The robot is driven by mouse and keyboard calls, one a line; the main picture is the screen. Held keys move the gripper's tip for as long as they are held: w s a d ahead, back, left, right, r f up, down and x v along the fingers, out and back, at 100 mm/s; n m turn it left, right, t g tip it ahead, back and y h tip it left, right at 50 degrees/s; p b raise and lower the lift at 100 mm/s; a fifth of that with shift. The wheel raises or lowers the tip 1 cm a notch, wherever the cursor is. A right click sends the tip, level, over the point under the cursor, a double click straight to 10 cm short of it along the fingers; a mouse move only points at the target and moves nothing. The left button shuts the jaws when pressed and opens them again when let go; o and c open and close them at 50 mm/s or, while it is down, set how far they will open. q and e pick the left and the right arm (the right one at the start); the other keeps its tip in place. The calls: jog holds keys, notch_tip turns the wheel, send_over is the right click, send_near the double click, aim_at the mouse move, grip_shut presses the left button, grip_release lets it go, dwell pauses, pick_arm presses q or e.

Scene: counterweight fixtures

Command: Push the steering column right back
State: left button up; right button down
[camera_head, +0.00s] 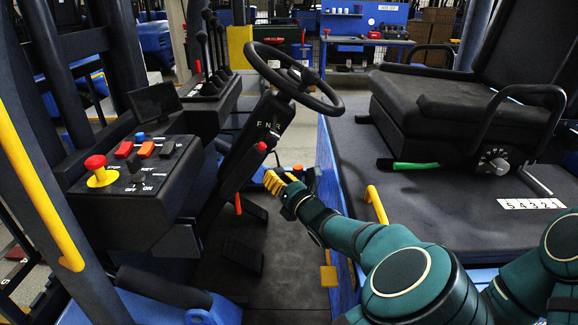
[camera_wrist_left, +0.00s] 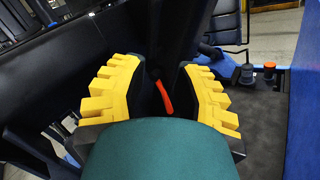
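The steering column (camera_head: 236,160) is a dark slanted post that rises from the cab floor to the black steering wheel (camera_head: 296,78). An orange-red lever (camera_head: 238,204) sits low on the column. My left gripper (camera_head: 276,182), with yellow fingers, is just right of the column in the head view. In the left wrist view my left gripper (camera_wrist_left: 160,66) has its fingers spread wide apart. The orange-red lever (camera_wrist_left: 163,97) and the dark column (camera_wrist_left: 170,35) show in the gap between them. I cannot tell whether the fingers touch the column. My right gripper is out of view.
A control console (camera_head: 130,190) with a red mushroom button (camera_head: 98,168) stands left of the column. Black levers (camera_head: 212,50) are behind it. The black seat (camera_head: 455,105) with a green-handled lever (camera_head: 410,165) is at right. Yellow grab rails (camera_head: 376,203) flank the footwell.

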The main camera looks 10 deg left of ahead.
pick_arm(q)
jog(key=s+a+f+m+g+h, duration=0.2)
jog(key=s+a+f+m, duration=0.3)
jog(key=f, duration=0.6)
jog(key=s+a+f+m+g+h, duration=0.1)
jog(key=a+f+m+g+h, duration=0.15)
jog(key=f+m, duration=0.6)
jog(key=s+d+f+m+g+h, duration=0.3)
jog(key=s+f+m+h, duration=0.2)
jog(key=s+f+m, duration=0.6)
jog(key=s+d+f+m+g+h, duration=0.1)
jog(key=s+d+m+g+h, duration=0.2)
jog(key=s+d+m+h, duration=0.5)
jog(key=s+d+m, duration=0.4)
jog(key=d+m, duration=0.1)
jog(key=m, duration=0.1)
jog(key=shift+s+d+f+h, duration=0.25)
jog(key=shift+s+f+h, duration=0.05)
jog(key=shift+s+h, duration=0.1)
